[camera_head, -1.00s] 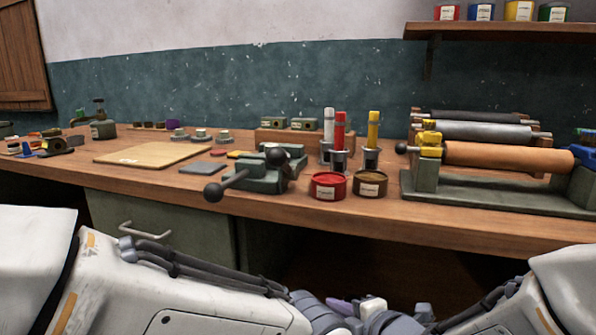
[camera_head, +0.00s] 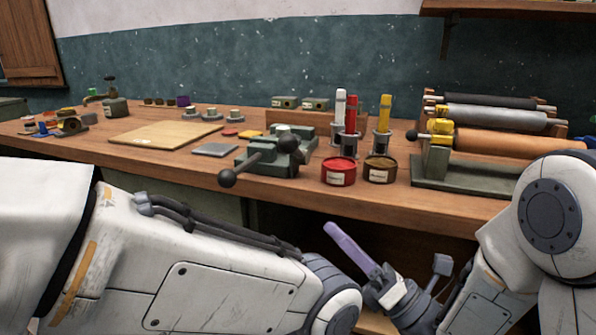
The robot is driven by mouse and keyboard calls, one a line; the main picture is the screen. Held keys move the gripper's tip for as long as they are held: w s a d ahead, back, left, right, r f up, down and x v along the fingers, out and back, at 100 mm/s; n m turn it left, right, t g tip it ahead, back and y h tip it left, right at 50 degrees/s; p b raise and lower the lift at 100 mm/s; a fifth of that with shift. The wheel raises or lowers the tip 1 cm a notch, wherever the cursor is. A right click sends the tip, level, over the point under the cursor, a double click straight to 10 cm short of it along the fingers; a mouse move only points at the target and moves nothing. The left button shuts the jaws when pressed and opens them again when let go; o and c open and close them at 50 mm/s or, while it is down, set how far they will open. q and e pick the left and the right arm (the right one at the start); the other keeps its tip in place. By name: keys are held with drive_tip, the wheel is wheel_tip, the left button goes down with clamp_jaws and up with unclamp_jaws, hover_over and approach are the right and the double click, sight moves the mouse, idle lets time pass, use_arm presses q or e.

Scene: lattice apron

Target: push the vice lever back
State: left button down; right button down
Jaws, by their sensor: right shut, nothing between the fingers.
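The vice (camera_head: 268,166) is a dark green block near the front edge of the bench. Its lever (camera_head: 256,162) is a dark bar with a black ball at each end. It slants from the near left ball (camera_head: 228,178) up to the far ball at the vice's top. My right gripper (camera_head: 333,230) shows as purple fingers pressed together and empty. It points up and left, in front of and below the bench edge, to the right of the vice and apart from it. My left arm crosses the lower left; its gripper is out of view.
A red tin (camera_head: 339,173) and a brown tin (camera_head: 380,170) stand right of the vice, before several upright coloured tubes. A roller press (camera_head: 470,175) fills the right of the bench. A wooden board (camera_head: 165,134) and a grey plate (camera_head: 214,150) lie to the left.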

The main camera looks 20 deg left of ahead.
sight(295, 149)
drive_tip(key=r+p+x, duration=0.1)
drive_tip(key=x, duration=0.5)
drive_tip(key=w+d+r+p+x, duration=0.1)
drive_tip(key=p+x, duration=0.1)
drive_tip(key=x, duration=0.5)
drive_tip(key=shift+d, duration=0.35)
